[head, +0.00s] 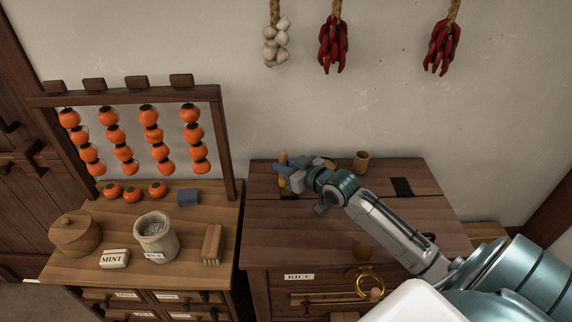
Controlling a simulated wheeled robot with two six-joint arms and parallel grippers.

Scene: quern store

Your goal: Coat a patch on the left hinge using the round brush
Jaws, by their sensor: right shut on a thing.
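My right gripper (284,171) comes in from the right over the back left of the wooden chest's lid (320,225). It is shut on the round brush (283,157), whose pale wooden handle stands roughly upright above the jaws. A yellowish lower part of the brush shows below the jaws, close to the lid. The left hinge is around this spot and mostly hidden by the gripper and brush; I cannot tell whether the brush touches it. A matching dark hinge (401,187) lies at the lid's back right. My left gripper is out of view.
A small wooden cup (361,160) stands behind my right arm. On the left cabinet (105,270) are a rice sack (156,240), a lidded pot (75,236), a mint block (114,259), a scrubbing brush (211,245) and a persimmon rack (227,150). The lid's front left is clear.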

